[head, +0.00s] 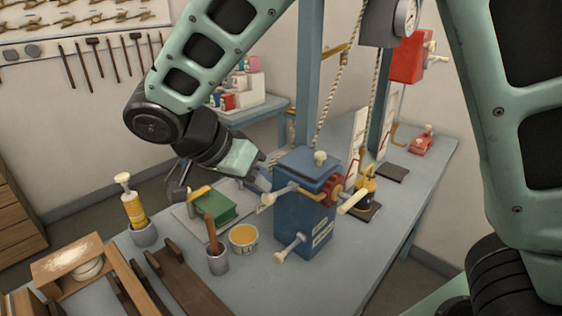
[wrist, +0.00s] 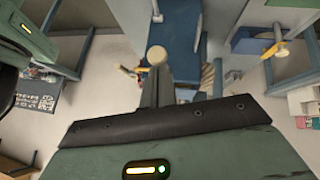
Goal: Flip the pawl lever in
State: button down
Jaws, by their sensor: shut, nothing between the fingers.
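A blue winch box (head: 300,213) stands on the grey bench, with a red toothed wheel (head: 333,190) near its upper right. A lever with a cream knob (head: 268,198) sticks out at its upper left and another (head: 282,256) sticks out low down. A cream handle (head: 354,201) is on the right. Which of these is the pawl lever I cannot tell. My gripper (head: 262,180) is shut and empty beside the upper left of the box. In the wrist view a round cream knob (wrist: 157,56) shows just beyond my shut fingers (wrist: 156,80); contact is unclear.
Left of the box are a green block (head: 208,207), a yellow tin (head: 243,238), a cup with a wooden handle (head: 217,262) and a yellow bottle (head: 134,210). A blue post (head: 308,75) and rope (head: 333,90) rise behind. A yellow-black item (head: 368,188) stands right.

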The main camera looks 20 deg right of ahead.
dwell(0.3)
jog(key=shift+w+d+r, duration=0.15)
jog(key=shift+w+d, duration=0.15)
jog(key=shift+d, duration=0.4)
jog(key=shift+r+p, duration=0.1)
jog(key=shift+p, duration=0.2)
